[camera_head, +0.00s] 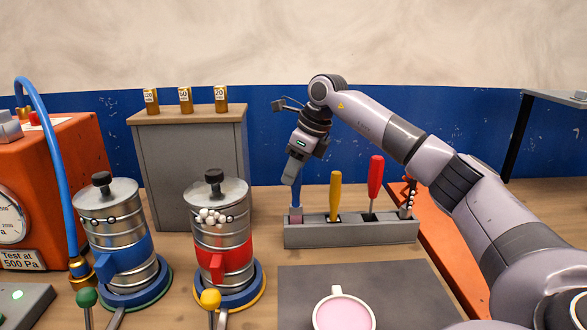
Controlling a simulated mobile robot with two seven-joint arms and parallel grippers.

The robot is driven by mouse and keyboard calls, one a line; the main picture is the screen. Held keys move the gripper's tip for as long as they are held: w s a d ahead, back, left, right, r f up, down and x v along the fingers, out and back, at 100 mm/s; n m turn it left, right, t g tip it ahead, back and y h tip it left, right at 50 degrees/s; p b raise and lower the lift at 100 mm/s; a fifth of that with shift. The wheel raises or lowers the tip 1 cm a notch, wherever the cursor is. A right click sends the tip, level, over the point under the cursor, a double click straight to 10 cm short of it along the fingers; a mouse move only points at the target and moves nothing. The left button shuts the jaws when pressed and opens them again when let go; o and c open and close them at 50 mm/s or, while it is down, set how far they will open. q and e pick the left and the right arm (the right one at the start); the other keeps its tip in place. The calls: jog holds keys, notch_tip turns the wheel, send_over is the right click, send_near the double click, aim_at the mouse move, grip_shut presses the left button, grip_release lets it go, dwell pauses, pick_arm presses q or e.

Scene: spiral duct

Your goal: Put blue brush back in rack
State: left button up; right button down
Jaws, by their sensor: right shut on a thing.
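The grey rack (350,235) stands on the wooden bench, right of centre. The blue brush (296,194) is upright at the rack's left end. Its blue handle shows below my right gripper (293,172), which comes down from above and is shut on the handle's top. The brush's pale lower part overlaps the rack's left end; I cannot tell how deep it sits in a slot. A yellow-handled tool (335,192) and a red-handled tool (375,178) stand in the rack to its right. My left gripper is out of view.
Two metal canisters with a blue band (124,248) and a red band (226,254) stand at left. A pink-filled cup (342,312) is on a dark mat (410,285) in front. A grey cabinet (192,170) is behind, an orange machine (60,165) at far left.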

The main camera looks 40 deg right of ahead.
aim_at(294, 205)
jog(key=shift+f+b, duration=1)
jog(key=shift+f, duration=1)
jog(key=c, duration=0.8)
grip_release()
jog(key=shift+o, duration=0.2)
jog(key=v, duration=0.7)
